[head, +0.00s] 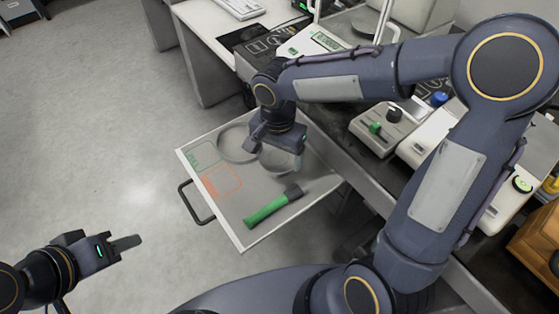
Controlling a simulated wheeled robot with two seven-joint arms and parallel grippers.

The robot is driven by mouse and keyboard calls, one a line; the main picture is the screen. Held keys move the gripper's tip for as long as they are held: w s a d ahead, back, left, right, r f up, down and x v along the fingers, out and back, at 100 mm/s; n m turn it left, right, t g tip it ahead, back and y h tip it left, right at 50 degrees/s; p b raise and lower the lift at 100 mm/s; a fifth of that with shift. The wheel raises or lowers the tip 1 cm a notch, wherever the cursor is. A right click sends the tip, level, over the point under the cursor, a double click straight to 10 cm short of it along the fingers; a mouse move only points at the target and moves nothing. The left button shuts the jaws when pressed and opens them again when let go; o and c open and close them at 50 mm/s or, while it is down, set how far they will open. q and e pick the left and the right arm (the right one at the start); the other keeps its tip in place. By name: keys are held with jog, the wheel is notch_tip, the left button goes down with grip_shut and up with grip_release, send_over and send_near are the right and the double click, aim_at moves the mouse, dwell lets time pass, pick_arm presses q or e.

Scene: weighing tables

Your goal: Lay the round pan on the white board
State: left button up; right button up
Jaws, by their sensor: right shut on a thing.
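My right gripper (281,150) reaches down over an open white drawer and is shut on a round, pale grey pan (281,165). The gripper hides part of the pan's rim, and I cannot tell whether the pan touches the drawer floor. A second round, shallow grey shape (236,143) lies just left of it, partly behind the gripper. I cannot clearly make out a separate white board. My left gripper (128,242) is at the lower left, above the floor and away from the drawer. Its fingers overlap in this view, so their opening is unclear.
The drawer (215,238) has a dark handle (193,204). Inside are green (205,156) and orange (222,181) outlines and a green-handled tool (268,208). The bench right of it carries scales and a small device (378,132).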

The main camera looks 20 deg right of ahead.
aim_at(280, 155)
jog(key=shift+w+d+f, duration=0.3)
jog(key=shift+f, duration=0.2)
jog(key=shift+f+b, duration=0.45)
jog(key=shift+f, duration=1.1)
jog(key=shift+f, duration=0.2)
jog(key=o, duration=0.7)
jog(key=shift+o, duration=0.2)
jog(key=shift+r, duration=0.15)
